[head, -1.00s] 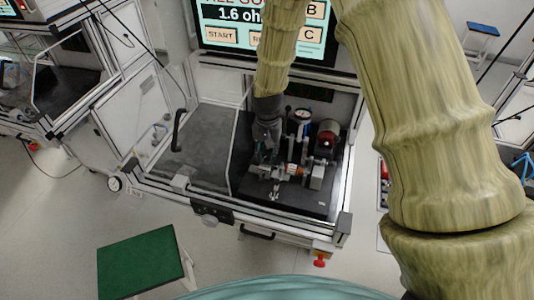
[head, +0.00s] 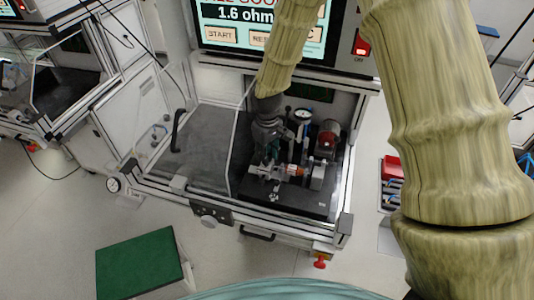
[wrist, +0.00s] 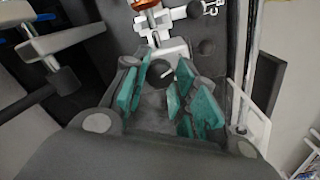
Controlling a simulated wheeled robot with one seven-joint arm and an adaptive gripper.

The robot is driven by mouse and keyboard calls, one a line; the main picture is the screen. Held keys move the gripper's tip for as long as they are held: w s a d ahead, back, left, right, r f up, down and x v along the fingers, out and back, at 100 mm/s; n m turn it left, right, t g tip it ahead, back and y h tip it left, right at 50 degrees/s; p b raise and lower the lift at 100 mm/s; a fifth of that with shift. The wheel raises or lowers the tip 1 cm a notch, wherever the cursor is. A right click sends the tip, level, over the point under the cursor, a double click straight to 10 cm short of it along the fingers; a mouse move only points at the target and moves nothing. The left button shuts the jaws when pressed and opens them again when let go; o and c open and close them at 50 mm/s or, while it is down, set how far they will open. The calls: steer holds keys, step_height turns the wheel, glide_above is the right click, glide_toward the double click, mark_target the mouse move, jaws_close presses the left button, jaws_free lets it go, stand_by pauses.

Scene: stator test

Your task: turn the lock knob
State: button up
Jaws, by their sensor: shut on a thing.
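The lock knob (wrist: 166,76) shows in the wrist view as a dark round piece with a short white mark, between the teal finger pads of my gripper (wrist: 160,82). The pads stand on its left and right and my gripper is shut on it. The fingers hide part of its sides. In the head view, my gripper (head: 266,150) reaches down onto the fixture on the dark base plate (head: 300,205). The knob itself is too small and covered to make out there. An orange part (wrist: 143,4) on a light metal fixture lies just beyond the knob.
A dial gauge (head: 303,114) and a dark red cylinder (head: 327,139) stand close right of my gripper. The screen (head: 232,36) is behind. The grey mat (head: 195,150) at left is clear. A clear panel edge (wrist: 250,110) stands right in the wrist view.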

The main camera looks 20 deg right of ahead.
steer(key=shift+w+n, duration=0.1)
steer(key=shift+n, duration=1.9)
steer(key=o, duration=1.1)
steer(key=shift+c, duration=0.2)
step_height(320, 180, up, 12)
